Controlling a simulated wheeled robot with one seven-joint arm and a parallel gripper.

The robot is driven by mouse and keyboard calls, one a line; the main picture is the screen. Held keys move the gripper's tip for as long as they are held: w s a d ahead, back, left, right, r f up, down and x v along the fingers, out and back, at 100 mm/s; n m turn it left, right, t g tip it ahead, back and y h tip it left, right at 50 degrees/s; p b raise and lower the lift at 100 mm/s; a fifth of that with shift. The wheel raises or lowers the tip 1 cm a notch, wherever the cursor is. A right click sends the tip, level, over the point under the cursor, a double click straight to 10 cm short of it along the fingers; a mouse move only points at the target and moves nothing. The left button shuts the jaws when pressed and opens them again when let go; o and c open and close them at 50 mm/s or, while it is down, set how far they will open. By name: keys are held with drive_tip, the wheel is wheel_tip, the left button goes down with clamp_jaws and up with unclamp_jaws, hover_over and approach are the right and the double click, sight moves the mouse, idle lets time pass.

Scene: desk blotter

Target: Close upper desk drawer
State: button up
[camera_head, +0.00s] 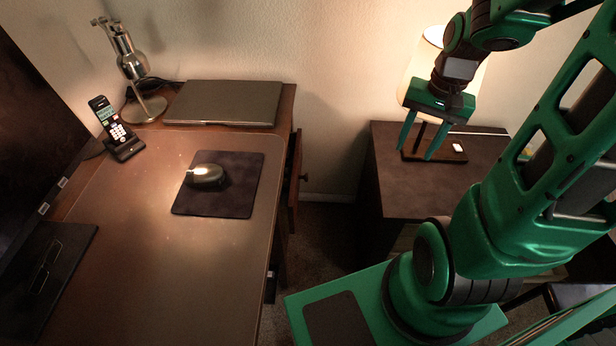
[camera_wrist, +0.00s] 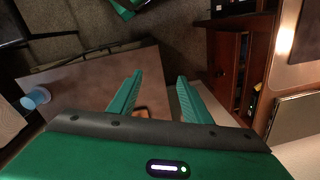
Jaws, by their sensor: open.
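The upper desk drawer (camera_head: 295,168) sticks out from the right side of the brown desk (camera_head: 200,270). In the head view I see its wooden front edge-on, with a small knob. In the wrist view the open drawer (camera_wrist: 228,68) is at the right, its reddish front turned toward my gripper's side, with small items behind it. My gripper (camera_head: 417,153) is open and empty above the dark side table, to the right of the drawer and apart from it. Its two green fingers (camera_wrist: 160,77) are spread in the wrist view.
The side table (camera_head: 400,185) carries a lit lamp (camera_head: 432,42) close behind my gripper and a phone (camera_head: 457,147). A blue cup (camera_wrist: 36,98) shows in the wrist view. A laptop (camera_head: 225,102) and mouse (camera_head: 205,177) lie on the desk. A carpeted gap (camera_head: 318,225) separates the furniture.

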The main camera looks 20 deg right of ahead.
drive_tip(key=w+a+f+m+t+y, duration=0.1)
drive_tip(key=w+a+f+m, duration=0.3)
drive_tip(key=w+f, duration=0.4)
drive_tip(key=w+a+f+m+t+y, duration=0.2)
drive_tip(key=w+a+f, duration=0.5)
drive_tip(key=f, duration=0.7)
drive_tip(key=w+a+f+m+t+y, duration=0.2)
drive_tip(key=w+a+f+m+y, duration=0.2)
drive_tip(key=w+f, duration=0.6)
drive_tip(key=a+f+m, duration=0.1)
drive_tip(key=m, duration=0.1)
drive_tip(key=shift+w+a+f+m, duration=0.2)
drive_tip(key=shift+a+f+m, duration=0.1)
drive_tip(key=shift+m, duration=0.1)
clamp_jaws()
drive_tip(key=shift+w+d, duration=0.1)
